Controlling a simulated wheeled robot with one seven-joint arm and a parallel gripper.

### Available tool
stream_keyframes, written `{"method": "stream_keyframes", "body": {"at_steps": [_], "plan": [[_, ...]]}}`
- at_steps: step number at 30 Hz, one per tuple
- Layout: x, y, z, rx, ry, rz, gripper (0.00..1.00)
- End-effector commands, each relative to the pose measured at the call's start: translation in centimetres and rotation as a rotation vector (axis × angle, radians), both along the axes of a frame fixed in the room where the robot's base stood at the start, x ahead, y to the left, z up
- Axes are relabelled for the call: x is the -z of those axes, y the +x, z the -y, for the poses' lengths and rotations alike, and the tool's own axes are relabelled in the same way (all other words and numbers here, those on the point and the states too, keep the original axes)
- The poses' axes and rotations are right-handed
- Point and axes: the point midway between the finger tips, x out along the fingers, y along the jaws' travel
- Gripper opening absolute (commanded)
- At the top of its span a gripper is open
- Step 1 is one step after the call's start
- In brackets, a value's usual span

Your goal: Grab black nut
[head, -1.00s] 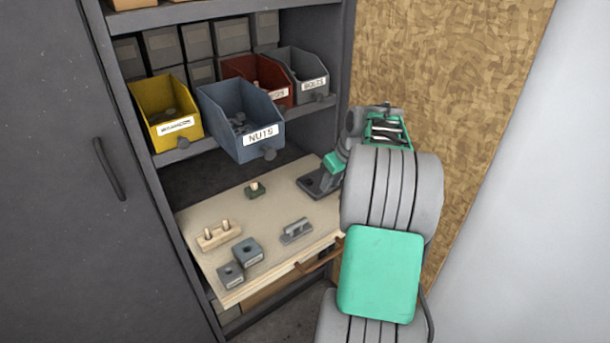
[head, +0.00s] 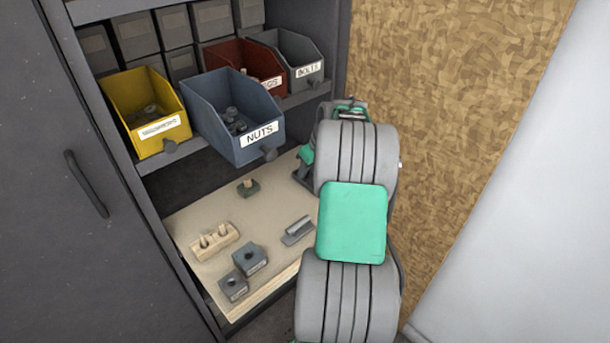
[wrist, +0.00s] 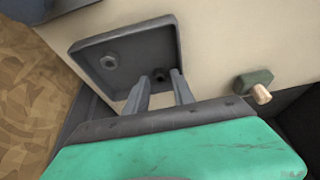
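In the wrist view a dark square tray (wrist: 90,47) lies on the pale board. A small black nut (wrist: 160,74) sits near the tray's edge, and a lighter grey nut (wrist: 109,62) lies in another part of it. My gripper (wrist: 159,80) is open. Its two grey fingertips appear on either side of the black nut in the picture, and I cannot tell whether they touch it or how far above it they are. In the head view my arm hides the fingers and most of the tray.
A blue NUTS bin (head: 218,137) sticks out above the board (head: 195,272), with yellow (head: 127,101), red (head: 230,56) and grey (head: 296,52) bins around it. A green-based peg (wrist: 256,84) stands near the tray. Small blocks (head: 249,257) and a wooden peg holder (head: 214,242) lie on the board.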

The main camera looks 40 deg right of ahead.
Motion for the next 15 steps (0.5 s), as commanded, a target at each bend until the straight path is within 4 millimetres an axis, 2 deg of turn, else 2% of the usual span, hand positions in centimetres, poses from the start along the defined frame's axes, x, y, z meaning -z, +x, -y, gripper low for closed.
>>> {"method": "stream_keyframes", "body": {"at_steps": [6,15], "plan": [[0.37,0.27,-0.06,-0.001,-0.002,0.001,0.30],[0.34,0.30,-0.13,-0.002,-0.002,0.001,0.06]]}}
